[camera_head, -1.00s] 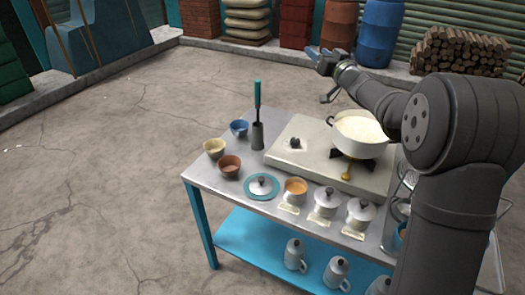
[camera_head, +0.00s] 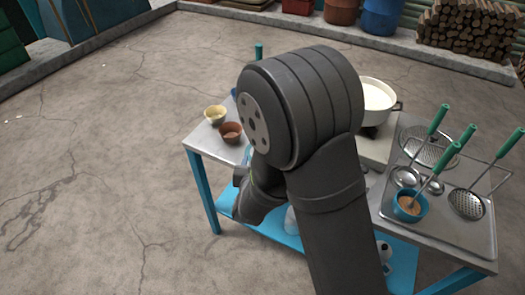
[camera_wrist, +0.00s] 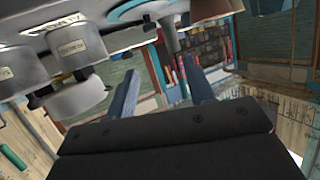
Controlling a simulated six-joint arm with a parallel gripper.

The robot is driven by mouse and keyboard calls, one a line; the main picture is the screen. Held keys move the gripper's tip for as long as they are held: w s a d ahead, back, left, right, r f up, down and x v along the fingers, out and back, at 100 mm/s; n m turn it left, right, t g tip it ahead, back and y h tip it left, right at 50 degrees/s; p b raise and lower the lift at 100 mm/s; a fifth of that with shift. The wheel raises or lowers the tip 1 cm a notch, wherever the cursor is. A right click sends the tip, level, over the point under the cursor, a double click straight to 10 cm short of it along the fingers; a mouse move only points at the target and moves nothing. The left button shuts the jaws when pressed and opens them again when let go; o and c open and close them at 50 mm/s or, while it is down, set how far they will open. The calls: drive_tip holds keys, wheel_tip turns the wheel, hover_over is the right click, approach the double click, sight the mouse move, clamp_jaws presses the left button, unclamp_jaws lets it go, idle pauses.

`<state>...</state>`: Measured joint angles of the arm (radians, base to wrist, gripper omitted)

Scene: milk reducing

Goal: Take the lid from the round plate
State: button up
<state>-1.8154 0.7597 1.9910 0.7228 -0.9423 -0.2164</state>
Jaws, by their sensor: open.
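The round teal plate (camera_wrist: 122,9) shows upside down at the top edge of the wrist view. What looks like the grey lid (camera_wrist: 155,12) is on it, partly cut off by the frame. In the head view my arm hides both plate and lid. My gripper (camera_wrist: 160,88) is open and empty in the wrist view, its two fingers apart. It is near the table's front side, with the plate beyond the fingertips; the exact gap cannot be told.
Labelled grey canisters (camera_wrist: 72,48) stand close on the left of the wrist view. A brown bowl (camera_head: 231,132) and a yellow bowl (camera_head: 215,114) are at the table's left end. The milk pot (camera_head: 378,98) is behind my arm. A ladle rack (camera_head: 450,215) fills the right.

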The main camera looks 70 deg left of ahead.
drive_tip(key=shift+h, duration=0.3)
drive_tip(key=x, duration=0.5)
drive_tip(key=f+x, duration=0.1)
drive_tip(key=x, duration=0.5)
drive_tip(key=d+x, duration=0.1)
drive_tip(key=x, duration=0.4)
drive_tip(key=shift+w+a+f, duration=0.15)
drive_tip(key=shift+w+f, duration=0.2)
drive_tip(key=shift+w, duration=0.1)
drive_tip(key=shift+c, duration=0.4)
clamp_jaws()
